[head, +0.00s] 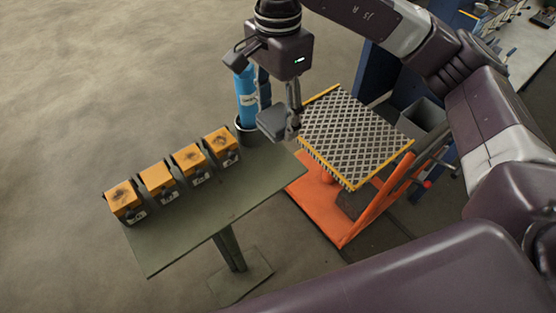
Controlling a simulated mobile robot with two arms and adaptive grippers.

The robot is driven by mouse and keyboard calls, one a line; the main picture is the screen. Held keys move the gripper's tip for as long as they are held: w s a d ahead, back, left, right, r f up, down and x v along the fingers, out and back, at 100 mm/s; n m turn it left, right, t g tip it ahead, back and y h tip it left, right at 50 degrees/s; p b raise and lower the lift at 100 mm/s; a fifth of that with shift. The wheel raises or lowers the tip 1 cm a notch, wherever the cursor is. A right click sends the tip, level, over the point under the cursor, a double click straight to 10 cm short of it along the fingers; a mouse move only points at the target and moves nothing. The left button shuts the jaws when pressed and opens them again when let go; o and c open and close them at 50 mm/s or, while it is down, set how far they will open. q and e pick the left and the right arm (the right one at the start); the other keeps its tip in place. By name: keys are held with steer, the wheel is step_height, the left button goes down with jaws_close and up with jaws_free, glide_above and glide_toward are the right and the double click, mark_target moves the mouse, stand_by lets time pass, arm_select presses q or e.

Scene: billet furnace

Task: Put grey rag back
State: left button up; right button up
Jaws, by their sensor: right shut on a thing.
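My right gripper (276,115) hangs above the far right corner of the green table, pointing down. It is shut on a small dark-grey folded piece, which looks like the grey rag (271,122). The rag is held beside a blue bottle (246,98). Whether the rag touches anything below it is hard to tell. My left gripper is out of view.
The green table (205,220) carries several orange-topped blocks (158,178) in a row. The blue bottle stands in a dark round holder (246,135) at the table's far end. An orange lift cart with a grated top (352,135) stands to the right. A grey bin (424,118) is behind it.

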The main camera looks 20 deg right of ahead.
steer(key=p, duration=0.2)
glide_above(278, 170)
step_height(278, 170, down, 10)
steer(key=shift+f, duration=0.1)
step_height(278, 170, down, 4)
steer(key=shift+f+p, duration=0.2)
steer(key=shift+p, duration=0.1)
steer(key=shift+f, duration=0.15)
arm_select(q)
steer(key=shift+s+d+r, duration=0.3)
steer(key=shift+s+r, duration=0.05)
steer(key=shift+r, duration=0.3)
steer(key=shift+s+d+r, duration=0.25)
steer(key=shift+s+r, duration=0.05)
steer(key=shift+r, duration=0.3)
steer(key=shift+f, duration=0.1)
arm_select(e)
steer(key=shift+f, duration=0.1)
steer(key=shift+f+b, duration=0.1)
steer(key=shift+b, duration=0.2)
steer(key=o, duration=1.2)
